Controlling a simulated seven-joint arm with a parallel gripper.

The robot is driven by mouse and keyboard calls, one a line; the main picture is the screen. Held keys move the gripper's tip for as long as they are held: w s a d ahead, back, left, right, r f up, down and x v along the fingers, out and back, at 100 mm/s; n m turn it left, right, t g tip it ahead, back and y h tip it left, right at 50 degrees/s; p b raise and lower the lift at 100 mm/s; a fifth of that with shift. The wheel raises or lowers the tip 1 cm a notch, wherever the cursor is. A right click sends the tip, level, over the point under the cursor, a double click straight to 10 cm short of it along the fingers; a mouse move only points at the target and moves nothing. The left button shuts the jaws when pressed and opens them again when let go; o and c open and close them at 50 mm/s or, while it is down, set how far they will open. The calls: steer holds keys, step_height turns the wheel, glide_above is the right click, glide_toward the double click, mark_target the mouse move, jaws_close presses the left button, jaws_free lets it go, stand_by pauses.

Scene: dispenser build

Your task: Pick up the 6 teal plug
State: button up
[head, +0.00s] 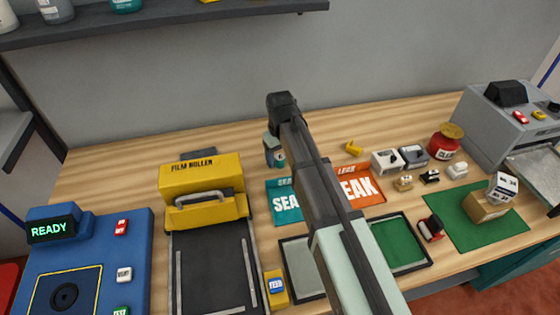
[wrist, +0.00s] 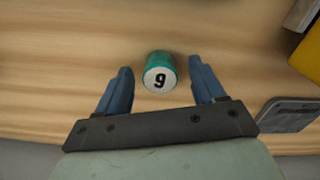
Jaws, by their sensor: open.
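A small teal plug (wrist: 161,72) stands on the wooden table, with a round white label on its end. In the wrist view the black digit reads like a 9, which is a 6 the other way up. My gripper (wrist: 160,66) is open, with one blue finger on each side of the plug and a gap to both. In the head view my gripper (head: 270,148) is low at the back of the table, mostly hidden by my arm. A bit of the teal plug (head: 281,157) shows beside its finger there.
A yellow film roller (head: 200,180) stands to the left, with a dark flat plate (head: 197,153) behind it. Small blocks and a red jar (head: 446,142) stand to the right.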

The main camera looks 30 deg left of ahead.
steer(key=shift+f, duration=0.35)
steer(key=shift+c, duration=0.4)
steer(key=c, duration=1.1)
